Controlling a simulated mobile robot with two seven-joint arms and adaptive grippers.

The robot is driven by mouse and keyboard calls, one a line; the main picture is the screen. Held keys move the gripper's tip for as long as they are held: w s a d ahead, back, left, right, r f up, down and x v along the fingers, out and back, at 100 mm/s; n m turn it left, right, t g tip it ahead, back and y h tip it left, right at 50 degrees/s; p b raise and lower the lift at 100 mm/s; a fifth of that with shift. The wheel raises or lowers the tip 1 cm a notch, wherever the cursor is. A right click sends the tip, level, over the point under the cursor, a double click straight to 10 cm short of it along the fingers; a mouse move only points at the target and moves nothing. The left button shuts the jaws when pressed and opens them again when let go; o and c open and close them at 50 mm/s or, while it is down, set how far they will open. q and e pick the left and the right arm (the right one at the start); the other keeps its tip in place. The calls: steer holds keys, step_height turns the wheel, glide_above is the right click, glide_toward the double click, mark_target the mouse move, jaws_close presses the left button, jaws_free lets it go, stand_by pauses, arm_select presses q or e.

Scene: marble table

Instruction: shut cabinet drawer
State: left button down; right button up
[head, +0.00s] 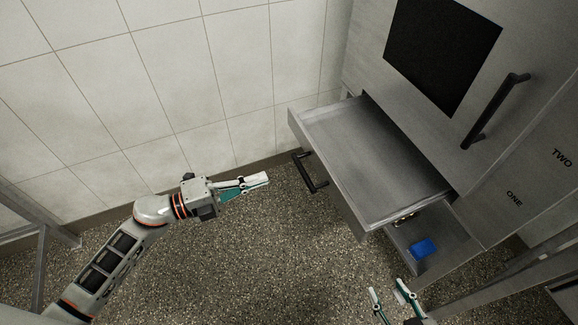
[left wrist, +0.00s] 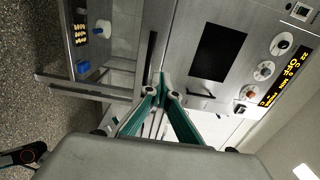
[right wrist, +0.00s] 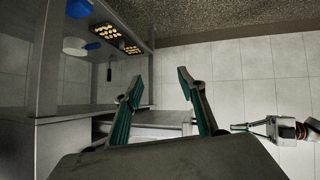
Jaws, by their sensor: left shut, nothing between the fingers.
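The grey metal drawer (head: 375,150) is pulled well out of the cabinet (head: 440,135) in the head view. It looks empty, and a black bar handle (head: 310,172) is on its front. My left gripper (head: 264,179) is shut and empty, left of the handle and apart from it. Its closed fingertips also show in the left wrist view (left wrist: 162,77). My right gripper (head: 388,288) is open and empty at the bottom of the head view, below the drawer in the picture. Its spread fingers show in the right wrist view (right wrist: 160,85).
An open compartment beneath the drawer holds a blue object (head: 424,249). A dark tray of round items (right wrist: 108,34) also shows there in the right wrist view. A white tiled wall (head: 150,90) stands behind. Speckled floor (head: 270,260) is clear between my grippers.

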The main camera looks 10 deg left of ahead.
mark_target(319, 159)
arm_select(q)
steer(key=x, duration=1.3)
steer(key=shift+w+d+r+b, duration=0.15)
steer(key=shift+w+d+b, duration=0.05)
steer(key=shift+b, duration=0.15)
arm_select(e)
steer(key=shift+a, duration=0.1)
steer(key=shift+w+r, duration=0.15)
steer(key=shift+w, duration=0.05)
